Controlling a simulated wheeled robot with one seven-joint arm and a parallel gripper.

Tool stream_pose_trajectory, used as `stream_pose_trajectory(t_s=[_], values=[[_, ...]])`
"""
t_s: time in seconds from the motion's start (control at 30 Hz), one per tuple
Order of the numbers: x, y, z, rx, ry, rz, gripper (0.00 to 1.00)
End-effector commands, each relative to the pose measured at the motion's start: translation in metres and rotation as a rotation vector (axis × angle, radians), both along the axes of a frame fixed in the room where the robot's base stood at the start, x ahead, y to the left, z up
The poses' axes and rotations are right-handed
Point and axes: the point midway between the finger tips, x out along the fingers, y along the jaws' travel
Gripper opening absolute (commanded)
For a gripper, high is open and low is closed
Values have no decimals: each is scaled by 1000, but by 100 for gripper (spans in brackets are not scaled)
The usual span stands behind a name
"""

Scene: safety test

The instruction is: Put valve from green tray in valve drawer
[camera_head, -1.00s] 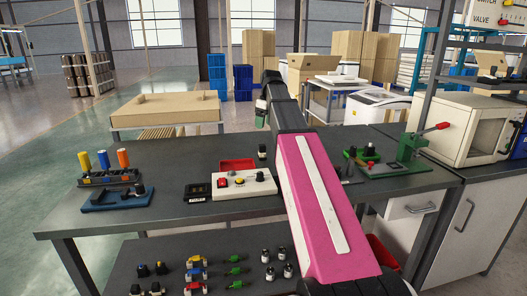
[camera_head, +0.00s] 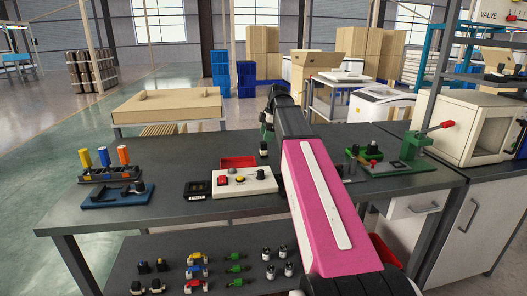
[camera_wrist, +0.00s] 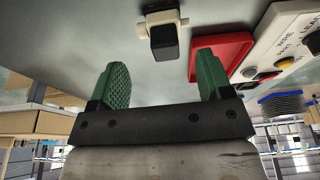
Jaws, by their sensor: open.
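My gripper (camera_head: 265,128) is open over the back of the dark workbench. Its green fingers (camera_wrist: 162,82) show in the wrist view with nothing between them. A small black part with a white crosspiece (camera_wrist: 163,38) lies just beyond the fingertips, roughly in line with the gap. In the head view this part (camera_head: 264,150) stands on the bench just below my gripper; I cannot tell if it is the valve. A green base (camera_head: 400,168) lies on the bench at the right. A "VALVE" label (camera_head: 488,16) shows at the top right; its drawer is not clear.
A red tray (camera_wrist: 222,50) is close beside the right finger. A white button box (camera_head: 246,182) stands in front of it. A green press (camera_head: 413,146) stands at the right. Several small parts lie on the lower shelf (camera_head: 215,250). My arm hides part of the bench.

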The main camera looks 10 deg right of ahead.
Motion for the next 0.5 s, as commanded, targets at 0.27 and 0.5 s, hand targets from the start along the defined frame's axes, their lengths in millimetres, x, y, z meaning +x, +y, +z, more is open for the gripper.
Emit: stream_pose_trajectory(t_s=[0.27,0.5], values=[[-3,6,-18,0,0,-1,72],[-7,17,-48,0,1,-1,72]])
